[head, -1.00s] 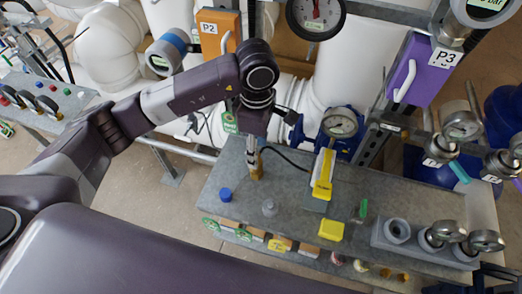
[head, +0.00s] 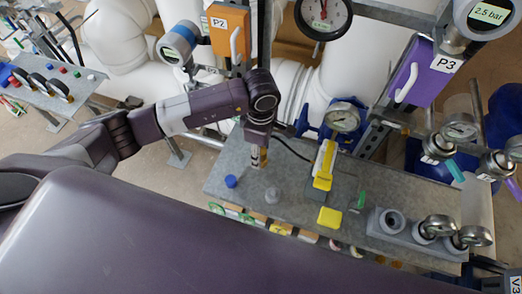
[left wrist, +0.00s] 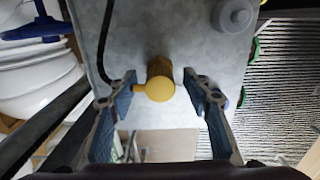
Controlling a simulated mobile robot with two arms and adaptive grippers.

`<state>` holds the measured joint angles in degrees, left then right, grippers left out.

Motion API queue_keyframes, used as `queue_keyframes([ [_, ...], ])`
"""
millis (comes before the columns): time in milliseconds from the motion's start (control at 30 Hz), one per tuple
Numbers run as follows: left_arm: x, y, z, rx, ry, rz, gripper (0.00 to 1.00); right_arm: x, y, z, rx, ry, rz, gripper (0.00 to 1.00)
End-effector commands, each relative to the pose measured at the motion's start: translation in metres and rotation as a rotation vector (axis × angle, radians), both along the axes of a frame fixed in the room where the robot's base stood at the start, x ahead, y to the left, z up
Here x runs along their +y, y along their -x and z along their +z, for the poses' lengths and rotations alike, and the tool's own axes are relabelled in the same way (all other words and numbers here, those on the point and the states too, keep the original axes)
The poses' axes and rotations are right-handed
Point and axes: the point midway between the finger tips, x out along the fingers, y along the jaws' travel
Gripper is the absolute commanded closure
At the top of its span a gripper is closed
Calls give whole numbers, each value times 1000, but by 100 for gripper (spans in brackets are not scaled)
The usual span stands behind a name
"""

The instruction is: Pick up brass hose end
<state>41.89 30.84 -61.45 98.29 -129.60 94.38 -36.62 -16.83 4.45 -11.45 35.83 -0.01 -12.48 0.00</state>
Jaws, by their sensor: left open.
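The brass hose end (left wrist: 161,88) stands in the left wrist view as a round yellow-brass top with a small stub on its left side. It lies between the two fingers of my left gripper (left wrist: 162,82), which is open. The left finger is close to the stub; I cannot tell whether they touch. In the head view my left gripper (head: 259,148) points down at the rear left of the grey bench, around the brass piece (head: 255,161), which is partly hidden. My right gripper is not in view.
The grey metal bench (head: 300,205) carries a blue cap (head: 231,181), a grey cap (head: 273,195), a yellow gauge tool (head: 324,168) and a yellow block (head: 329,217). A black hose (head: 291,149) runs behind the gripper. Gauges (head: 438,226) stand at the right.

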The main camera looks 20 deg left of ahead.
Motion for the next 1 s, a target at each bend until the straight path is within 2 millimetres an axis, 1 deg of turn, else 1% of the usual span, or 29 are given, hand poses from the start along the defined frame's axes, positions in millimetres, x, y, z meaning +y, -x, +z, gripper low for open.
queue_keyframes([
  [67, 0, 0, 0, 0, 0, 0, 55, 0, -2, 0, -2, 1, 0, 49],
  [100, 0, 0, 0, 0, 0, 0, 57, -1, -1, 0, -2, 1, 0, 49],
  [400, 0, 0, 0, 0, 1, 0, 90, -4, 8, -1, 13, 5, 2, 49],
  [467, -1, 0, 0, 0, 1, 0, 95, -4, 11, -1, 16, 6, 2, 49],
  [767, -1, 0, 3, -1, 2, 0, 95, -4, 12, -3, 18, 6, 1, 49],
  [867, -1, -1, 9, -1, 3, 0, 95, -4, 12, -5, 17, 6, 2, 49],
  [1000, -1, -1, 27, -4, 2, -2, 95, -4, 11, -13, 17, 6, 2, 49],
])
